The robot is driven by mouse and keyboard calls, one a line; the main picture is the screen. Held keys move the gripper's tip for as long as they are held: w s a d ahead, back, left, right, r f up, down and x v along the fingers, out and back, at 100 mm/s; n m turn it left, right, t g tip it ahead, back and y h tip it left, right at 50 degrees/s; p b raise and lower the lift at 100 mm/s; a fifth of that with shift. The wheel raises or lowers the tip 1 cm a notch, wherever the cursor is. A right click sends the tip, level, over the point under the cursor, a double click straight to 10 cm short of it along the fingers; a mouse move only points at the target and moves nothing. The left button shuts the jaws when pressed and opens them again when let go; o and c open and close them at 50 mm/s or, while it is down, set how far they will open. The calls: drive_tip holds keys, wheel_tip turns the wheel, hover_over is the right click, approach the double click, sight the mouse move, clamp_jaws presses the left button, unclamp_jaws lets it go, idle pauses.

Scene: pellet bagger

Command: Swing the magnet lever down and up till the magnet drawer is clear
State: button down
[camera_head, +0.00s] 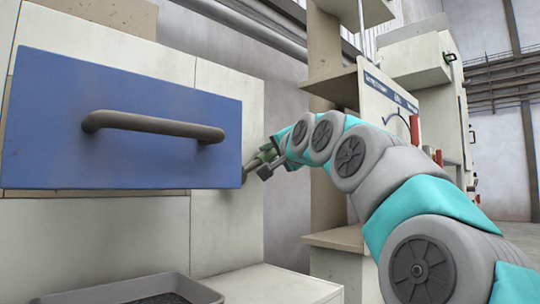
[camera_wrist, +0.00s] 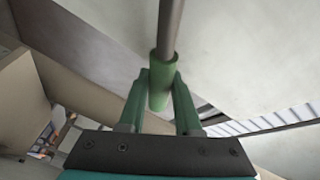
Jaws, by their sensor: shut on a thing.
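The magnet lever shows in the wrist view as a grey rod with a green grip (camera_wrist: 161,82). My gripper (camera_wrist: 160,88) is shut on the green grip, with one green finger on each side of it. In the head view my gripper (camera_head: 262,160) is at the side of the cream machine, just right of the blue drawer front, and the lever is mostly hidden there. The magnet drawer (camera_head: 120,165) has a blue front with a dark bar handle (camera_head: 155,125). The inside of the drawer is not in view.
A dark tray (camera_head: 130,290) stands below the drawer at the lower left. A beige post with shelves (camera_head: 335,240) stands behind my arm. A white cabinet with red handles (camera_head: 440,158) is at the right. A pale ledge (camera_head: 270,285) lies below the gripper.

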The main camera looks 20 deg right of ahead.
drive_tip(key=shift+r, duration=0.1)
drive_tip(key=a+r+n+t+b, duration=0.1)
drive_tip(key=n, duration=0.1)
drive_tip(key=s+a+r+n+b, duration=0.1)
drive_tip(key=a+r+n, duration=0.1)
drive_tip(key=n, duration=0.1)
drive_tip(key=shift+s+t+y, duration=0.1)
drive_tip(key=shift+t+y, duration=0.2)
drive_tip(key=shift+t, duration=0.1)
drive_tip(key=shift+s+a+r+n+t+y+b, duration=0.3)
drive_tip(key=shift+a+n+y+b, duration=0.2)
drive_tip(key=shift+a+n, duration=0.55)
drive_tip(key=shift+s+a+r+n+t+y+b, duration=0.3)
drive_tip(key=shift+a+r+n+y+b, duration=0.2)
drive_tip(key=shift+n, duration=0.9)
drive_tip(key=shift+s+a+r+n+t+y+b, duration=0.25)
drive_tip(key=shift+s+a+n+y+b, duration=0.2)
drive_tip(key=shift+a+n, duration=0.6)
drive_tip(key=shift+w+d+n, duration=0.1)
drive_tip(key=shift+d+n, duration=0.05)
drive_tip(key=shift+n, duration=0.15)
drive_tip(key=c, duration=0.6)
unclamp_jaws()
drive_tip(key=shift+r, duration=0.1)
drive_tip(key=shift+d, duration=0.1)
